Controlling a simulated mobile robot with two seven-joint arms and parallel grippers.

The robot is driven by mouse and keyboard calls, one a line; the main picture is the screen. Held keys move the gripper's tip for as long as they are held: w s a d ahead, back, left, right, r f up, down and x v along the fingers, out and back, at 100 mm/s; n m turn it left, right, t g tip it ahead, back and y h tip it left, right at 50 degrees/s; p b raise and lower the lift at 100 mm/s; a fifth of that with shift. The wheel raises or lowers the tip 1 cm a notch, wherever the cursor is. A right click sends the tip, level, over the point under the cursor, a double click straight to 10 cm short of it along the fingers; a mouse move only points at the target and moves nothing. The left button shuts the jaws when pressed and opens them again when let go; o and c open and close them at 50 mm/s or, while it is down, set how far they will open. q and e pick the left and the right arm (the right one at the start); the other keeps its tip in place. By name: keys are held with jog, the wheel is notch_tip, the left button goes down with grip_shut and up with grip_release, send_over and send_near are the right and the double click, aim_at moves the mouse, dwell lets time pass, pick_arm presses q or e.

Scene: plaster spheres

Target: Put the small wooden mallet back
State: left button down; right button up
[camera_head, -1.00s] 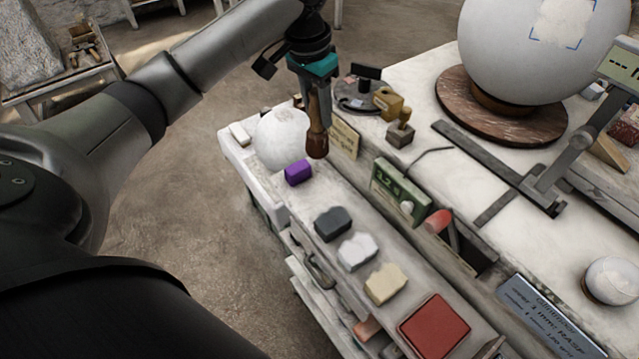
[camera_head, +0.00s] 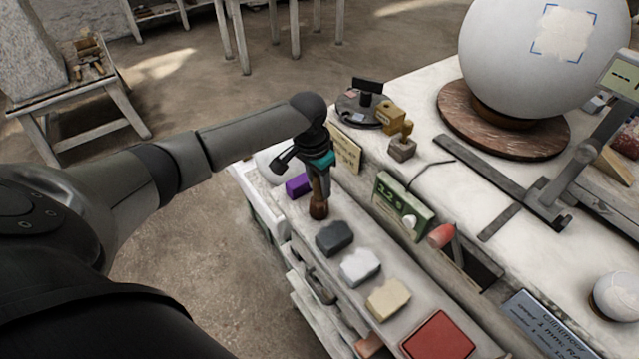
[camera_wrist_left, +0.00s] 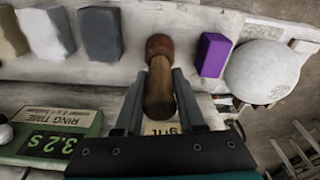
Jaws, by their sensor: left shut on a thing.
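The small wooden mallet (camera_head: 319,207) is brown, with a darker reddish end pointing down. My left gripper (camera_head: 319,180) is shut on its lighter part and holds it roughly upright over the narrow ledge at the table's edge. In the left wrist view the mallet (camera_wrist_left: 160,50) sits between the two fingers (camera_wrist_left: 160,82), over the gap between the purple block (camera_wrist_left: 213,55) and the dark grey block (camera_wrist_left: 101,34). I cannot tell whether its dark end touches the ledge. My right gripper is not in view.
Along the ledge lie a white block (camera_head: 360,267), a beige block (camera_head: 388,299) and a red block (camera_head: 438,338). A green timer box (camera_head: 403,205) and a grit sign (camera_head: 345,148) stand behind the ledge. A white sphere (camera_wrist_left: 262,72) lies beyond the purple block.

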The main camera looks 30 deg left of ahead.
pick_arm(q)
jog(key=shift+f, duration=0.15)
jog(key=c, duration=0.5)
grip_release()
jog(key=r, duration=0.4)
jog(key=s+r, duration=0.1)
jog(key=r, duration=0.3)
jog(key=r+p, duration=0.1)
jog(key=r, duration=0.3)
jog(key=shift+s+a+r, duration=0.15)
jog(key=shift+s+a, duration=0.05)
jog(key=shift+s, duration=0.05)
